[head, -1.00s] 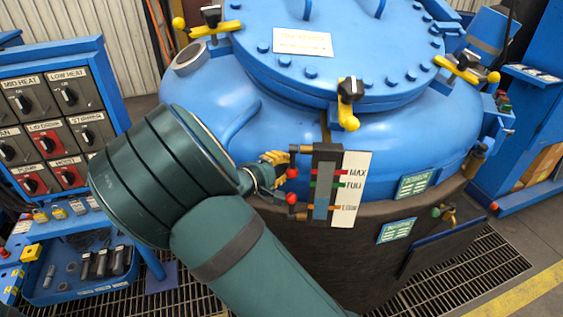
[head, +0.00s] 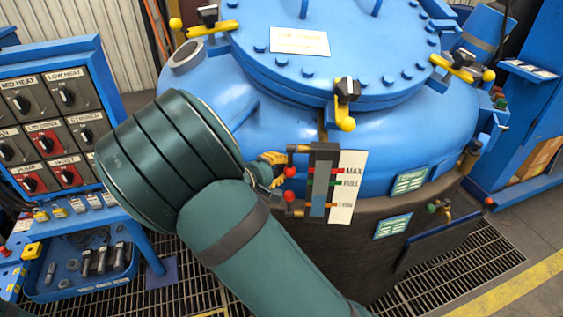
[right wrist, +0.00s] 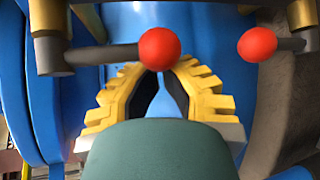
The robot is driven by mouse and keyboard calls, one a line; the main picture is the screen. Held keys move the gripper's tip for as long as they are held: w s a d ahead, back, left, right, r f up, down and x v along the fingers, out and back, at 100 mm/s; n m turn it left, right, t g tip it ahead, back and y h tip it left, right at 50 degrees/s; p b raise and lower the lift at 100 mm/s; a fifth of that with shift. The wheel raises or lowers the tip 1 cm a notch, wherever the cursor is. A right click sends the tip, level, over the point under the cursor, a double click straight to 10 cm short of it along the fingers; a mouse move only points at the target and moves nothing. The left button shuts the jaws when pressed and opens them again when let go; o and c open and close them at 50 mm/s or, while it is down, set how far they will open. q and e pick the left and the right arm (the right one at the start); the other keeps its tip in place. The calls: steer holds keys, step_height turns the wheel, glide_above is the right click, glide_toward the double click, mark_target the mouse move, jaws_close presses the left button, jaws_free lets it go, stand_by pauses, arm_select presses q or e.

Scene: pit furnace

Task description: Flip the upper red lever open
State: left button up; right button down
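The upper red lever ends in a red ball (head: 290,171), left of the sight gauge (head: 320,180) on the blue furnace. In the right wrist view this ball (right wrist: 159,47) is the left one, on a dark rod running left. The lower lever's red ball (head: 289,195) is below it; in the wrist view it is on the right (right wrist: 257,44). My right gripper (head: 275,158) has yellow fingers beside the upper ball. In the wrist view its fingertips (right wrist: 164,70) converge just under that ball, with nothing visibly held between them; contact is unclear. My left gripper is out of view.
The blue furnace lid (head: 320,60) has yellow clamp handles (head: 345,122) around its rim. A switch panel (head: 45,125) stands at the left above a blue tray of tools (head: 80,285). Floor grating (head: 465,265) lies in front of the furnace.

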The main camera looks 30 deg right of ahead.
arm_select(q)
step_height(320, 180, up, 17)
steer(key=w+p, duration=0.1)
steer(key=p, duration=1.5)
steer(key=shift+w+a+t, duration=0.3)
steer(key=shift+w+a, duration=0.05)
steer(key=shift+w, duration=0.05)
arm_select(e)
steer(key=s+a+r+n+g+y, duration=0.4)
steer(key=s+a+y, duration=0.1)
steer(key=s+y, duration=0.1)
steer(key=shift+s+r+g, duration=0.3)
steer(key=shift+s+g, duration=0.1)
steer(key=shift+s, duration=0.2)
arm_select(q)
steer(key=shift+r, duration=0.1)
arm_select(e)
steer(key=shift+a+r, duration=0.1)
steer(key=shift+r, duration=0.05)
